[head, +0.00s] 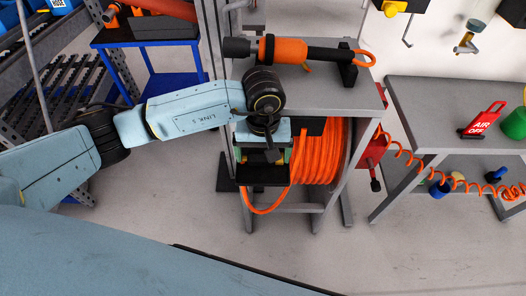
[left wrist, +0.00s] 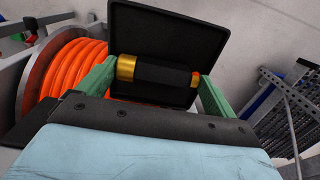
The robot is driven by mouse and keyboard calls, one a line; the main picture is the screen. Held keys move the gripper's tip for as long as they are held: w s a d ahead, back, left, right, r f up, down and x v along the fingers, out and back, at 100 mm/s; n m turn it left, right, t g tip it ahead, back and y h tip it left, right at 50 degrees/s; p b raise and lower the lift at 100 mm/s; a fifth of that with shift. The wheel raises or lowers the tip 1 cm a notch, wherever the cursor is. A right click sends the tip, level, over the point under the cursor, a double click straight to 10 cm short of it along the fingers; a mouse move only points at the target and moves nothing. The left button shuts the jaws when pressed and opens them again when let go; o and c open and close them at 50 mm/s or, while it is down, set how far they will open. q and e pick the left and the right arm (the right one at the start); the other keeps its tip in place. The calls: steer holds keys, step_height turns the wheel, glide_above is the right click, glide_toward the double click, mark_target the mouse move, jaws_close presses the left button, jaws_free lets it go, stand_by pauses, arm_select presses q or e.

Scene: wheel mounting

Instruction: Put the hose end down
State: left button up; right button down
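The hose end (left wrist: 155,73), a black sleeve with a brass collar and an orange end, lies across the black tray (left wrist: 175,22) in the left wrist view. My left gripper (left wrist: 158,80) has its green fingers spread wide, one near each end of the sleeve. Whether a fingertip touches it cannot be told. In the head view my left gripper (head: 264,150) points down over the tray (head: 262,181) beside the hose reel. The hose end is mostly hidden there. My right gripper is not in view.
The reel of orange hose (head: 320,152) sits under the grey bench (head: 340,92), with a loop hanging below the tray. An orange and black tool (head: 288,50) lies on the bench. A second table (head: 450,120) stands at the right. A blue-framed stand (head: 150,65) is behind my left arm.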

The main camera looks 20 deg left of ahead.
mark_target(263, 156)
arm_select(q)
step_height(263, 156, up, 12)
steer(key=p, duration=0.1)
steer(key=shift+r, duration=0.15)
stand_by(1.6)
